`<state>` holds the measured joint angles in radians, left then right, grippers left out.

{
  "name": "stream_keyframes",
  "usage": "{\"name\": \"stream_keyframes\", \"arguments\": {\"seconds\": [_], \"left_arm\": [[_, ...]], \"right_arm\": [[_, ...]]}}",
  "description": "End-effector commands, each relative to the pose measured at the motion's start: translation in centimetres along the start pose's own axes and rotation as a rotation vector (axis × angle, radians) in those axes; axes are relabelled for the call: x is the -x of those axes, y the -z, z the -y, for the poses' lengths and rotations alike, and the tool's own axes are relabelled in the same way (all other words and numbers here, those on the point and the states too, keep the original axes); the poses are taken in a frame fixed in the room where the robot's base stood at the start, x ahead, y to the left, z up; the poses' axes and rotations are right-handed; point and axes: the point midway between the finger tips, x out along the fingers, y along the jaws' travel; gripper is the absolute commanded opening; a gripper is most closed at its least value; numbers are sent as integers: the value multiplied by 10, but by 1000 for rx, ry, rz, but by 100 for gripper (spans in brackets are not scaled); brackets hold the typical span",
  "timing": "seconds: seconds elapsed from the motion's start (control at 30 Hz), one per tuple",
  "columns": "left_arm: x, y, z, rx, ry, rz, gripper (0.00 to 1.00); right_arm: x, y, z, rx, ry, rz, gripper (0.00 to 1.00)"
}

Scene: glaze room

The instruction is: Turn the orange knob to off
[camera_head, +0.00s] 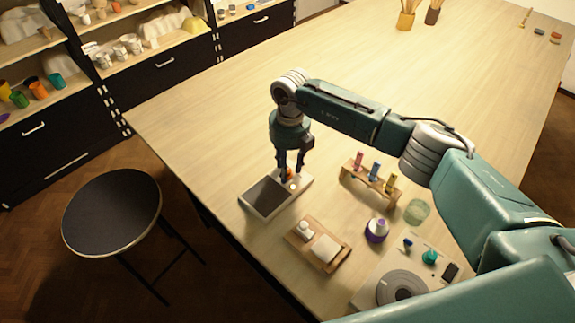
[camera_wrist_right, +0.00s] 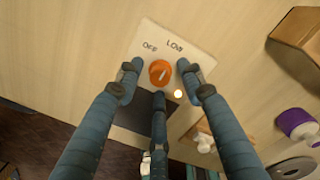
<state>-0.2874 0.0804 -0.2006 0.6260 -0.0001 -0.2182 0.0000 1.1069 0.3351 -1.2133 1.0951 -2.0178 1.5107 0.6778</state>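The orange knob (camera_wrist_right: 160,72) sits on the pale control panel (camera_wrist_right: 196,50) of a small hot plate (camera_head: 265,198). The words OFF and LOW are printed above it. Its pale pointer mark tilts up and right, roughly towards LOW. A small lamp (camera_wrist_right: 178,93) glows beside it. My right gripper (camera_head: 290,166) points down over the panel. In the wrist view its fingers stand apart around the knob, one on each side and one below, with small gaps showing. In the head view the fingers partly hide the knob. My left gripper is out of view.
A wooden rack with coloured vials (camera_head: 369,181) stands right of the hot plate. A wooden tray (camera_head: 318,259), a purple-and-white jar (camera_head: 377,230) and a green glass (camera_head: 417,211) are nearer the front. A black stool (camera_head: 112,210) stands left of the table. The table's far middle is clear.

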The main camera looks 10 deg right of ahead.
Motion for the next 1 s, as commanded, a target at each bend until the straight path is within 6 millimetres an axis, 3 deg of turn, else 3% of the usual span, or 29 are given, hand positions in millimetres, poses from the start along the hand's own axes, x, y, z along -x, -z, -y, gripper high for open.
{"name": "stream_keyframes", "arguments": {"seconds": [0.07, 0.27, 0.67, 1.0], "left_arm": [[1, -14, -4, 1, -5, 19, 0], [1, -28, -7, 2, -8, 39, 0], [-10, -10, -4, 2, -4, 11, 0], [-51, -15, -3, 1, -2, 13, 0]], "right_arm": [[0, 0, 0, 0, 0, 0, 38], [0, 0, 0, -1, 0, 0, 0], [-2, 0, 1, 45, 0, -1, 0], [-5, -2, 0, 279, 0, -5, 0]]}}
